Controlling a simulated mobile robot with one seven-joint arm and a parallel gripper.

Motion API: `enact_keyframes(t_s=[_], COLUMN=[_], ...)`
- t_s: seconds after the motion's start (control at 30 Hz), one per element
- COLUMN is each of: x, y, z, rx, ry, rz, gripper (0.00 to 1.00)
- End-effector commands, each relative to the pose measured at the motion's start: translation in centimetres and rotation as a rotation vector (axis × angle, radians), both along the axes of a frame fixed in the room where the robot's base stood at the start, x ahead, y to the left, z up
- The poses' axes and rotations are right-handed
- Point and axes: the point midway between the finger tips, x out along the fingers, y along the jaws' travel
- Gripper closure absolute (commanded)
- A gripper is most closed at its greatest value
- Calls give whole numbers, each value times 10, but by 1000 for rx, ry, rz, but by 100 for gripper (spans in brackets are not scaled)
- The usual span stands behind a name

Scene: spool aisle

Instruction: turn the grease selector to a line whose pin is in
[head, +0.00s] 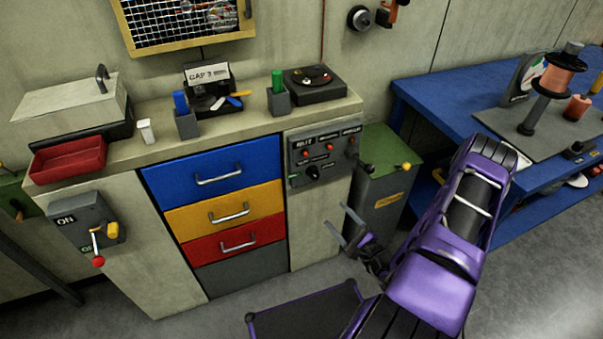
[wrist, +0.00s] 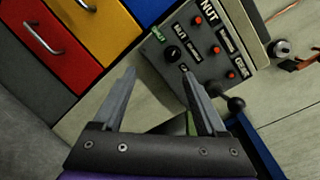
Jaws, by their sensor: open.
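The grease selector is a black round knob (head: 313,172) on a dark grey panel (head: 298,178) at the right end of the cabinet front. The knob also shows in the wrist view (wrist: 172,53), with a small pale mark. Three red pins (wrist: 215,50) sit in a row on the panel beside small dark labels. I cannot tell which pins are in or which line the knob points to. My gripper (head: 335,214) is open and empty, below and right of the panel in the head view. In the wrist view the panel lies beyond its fingertips (wrist: 158,70), which touch nothing.
Blue, yellow, red and grey drawers (head: 225,212) lie left of the panel. A grey-green bin (head: 380,190) with a yellow knob stands right of it. A blue bench (head: 430,95) is at the right. A black ball (wrist: 236,104) shows near the panel's edge.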

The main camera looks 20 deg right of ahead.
Motion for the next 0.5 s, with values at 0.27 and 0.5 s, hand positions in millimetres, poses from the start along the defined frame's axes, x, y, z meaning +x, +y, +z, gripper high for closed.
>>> enact_keyframes(t_s=[0.27, 0.5], x=[-12, 18], y=[-18, -16], z=[-1, -1], rx=[68, 67], ry=[-41, -44], rz=[-186, -184], gripper=[26, 26])
